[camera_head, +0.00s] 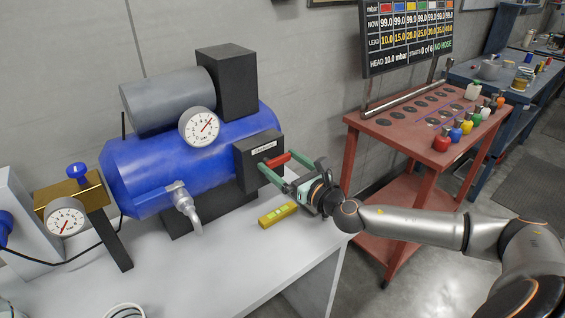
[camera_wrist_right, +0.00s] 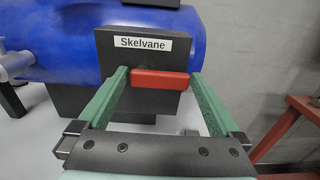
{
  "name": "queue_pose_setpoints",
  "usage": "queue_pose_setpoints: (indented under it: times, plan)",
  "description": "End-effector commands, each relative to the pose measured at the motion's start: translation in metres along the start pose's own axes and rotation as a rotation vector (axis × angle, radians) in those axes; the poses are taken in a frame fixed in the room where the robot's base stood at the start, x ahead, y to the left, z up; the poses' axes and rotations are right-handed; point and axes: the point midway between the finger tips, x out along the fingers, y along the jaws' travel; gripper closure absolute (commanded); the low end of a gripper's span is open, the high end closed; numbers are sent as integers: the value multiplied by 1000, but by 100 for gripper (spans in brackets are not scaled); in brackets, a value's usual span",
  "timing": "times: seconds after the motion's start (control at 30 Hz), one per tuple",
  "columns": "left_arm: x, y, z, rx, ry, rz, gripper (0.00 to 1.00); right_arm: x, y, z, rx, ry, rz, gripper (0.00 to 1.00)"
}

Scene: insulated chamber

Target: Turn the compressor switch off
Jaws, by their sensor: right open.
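The blue compressor (camera_head: 190,165) stands on the pale bench, with a black switch box (camera_head: 250,165) at its right end. In the right wrist view the box carries a white label reading "Skelvane" (camera_wrist_right: 142,43). A red switch lever (camera_wrist_right: 160,79) lies about level across the box front; it also shows in the head view (camera_head: 278,160). My right gripper (camera_wrist_right: 159,73) is open, its green fingers on either side of the lever. I cannot tell whether a finger touches the lever. My left gripper is not in view.
A yellow spirit level (camera_head: 277,215) lies on the bench below my right gripper. A brass regulator with a gauge (camera_head: 66,220) stands at left. The front bench top is mostly clear.

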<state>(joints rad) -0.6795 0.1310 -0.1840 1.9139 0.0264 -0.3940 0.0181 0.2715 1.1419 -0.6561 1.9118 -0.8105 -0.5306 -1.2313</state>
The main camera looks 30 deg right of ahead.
Motion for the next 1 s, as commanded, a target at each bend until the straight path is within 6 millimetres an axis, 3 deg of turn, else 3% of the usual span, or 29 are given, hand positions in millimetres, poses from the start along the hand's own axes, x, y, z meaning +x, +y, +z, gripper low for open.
queue_pose_setpoints:
  times: [0.13, 0.7, 1.0]
  plan:
    - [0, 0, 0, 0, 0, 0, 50, 0, 0, 0, 0, 0, 0, 1]
    - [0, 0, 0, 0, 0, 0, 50, 0, 0, 0, 0, 0, -1, 65]
    - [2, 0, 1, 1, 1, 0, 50, 0, 0, -2, 37, 0, -1, 66]
